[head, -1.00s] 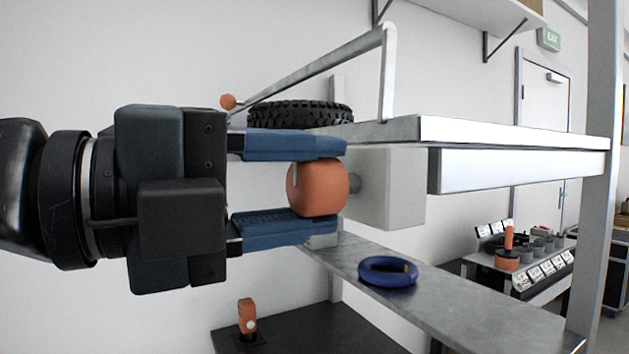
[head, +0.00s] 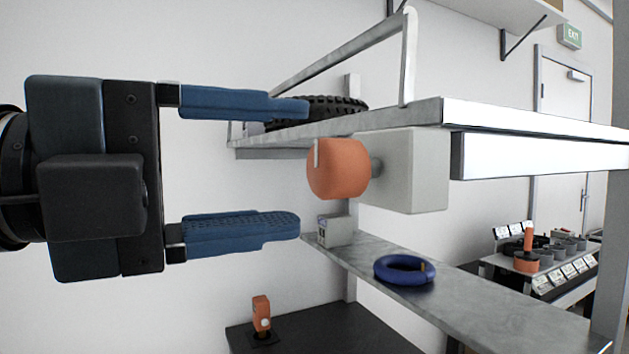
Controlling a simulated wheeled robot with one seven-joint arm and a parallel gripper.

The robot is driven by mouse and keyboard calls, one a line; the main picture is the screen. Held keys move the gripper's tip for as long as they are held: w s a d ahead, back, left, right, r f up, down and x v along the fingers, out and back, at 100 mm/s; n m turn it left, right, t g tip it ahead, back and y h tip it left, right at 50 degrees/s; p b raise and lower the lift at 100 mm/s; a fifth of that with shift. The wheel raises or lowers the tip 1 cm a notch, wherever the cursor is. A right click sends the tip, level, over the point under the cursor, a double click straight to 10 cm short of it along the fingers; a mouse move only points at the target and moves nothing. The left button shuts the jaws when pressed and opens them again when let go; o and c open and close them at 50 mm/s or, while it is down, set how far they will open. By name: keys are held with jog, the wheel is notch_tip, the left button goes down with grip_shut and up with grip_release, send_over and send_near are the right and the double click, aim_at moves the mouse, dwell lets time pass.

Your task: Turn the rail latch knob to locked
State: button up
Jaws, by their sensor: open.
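The orange rail latch knob (head: 340,170) sticks out to the left from a pale grey box (head: 415,170) under the upper shelf. A light pointer mark shows on the knob's upper left side and stands about upright. My gripper (head: 302,166) is open and empty, left of the knob, one blue finger above its level and one below. The fingertips end about at the knob's left edge and do not touch it. No lock labels are readable.
The upper shelf (head: 530,117) with its rail (head: 408,60) holds a black tyre (head: 330,105). The lower shelf (head: 460,295) bears a blue ring (head: 403,269) and a small grey box (head: 335,230). An orange device (head: 261,315) stands on a dark surface below. Left of the knob is free.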

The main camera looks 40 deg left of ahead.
jog(key=v, duration=0.3)
jog(key=shift+s+a+b, duration=0.1)
jog(key=shift+s+b, duration=0.1)
jog(key=shift+b, duration=0.1)
dwell(0.4)
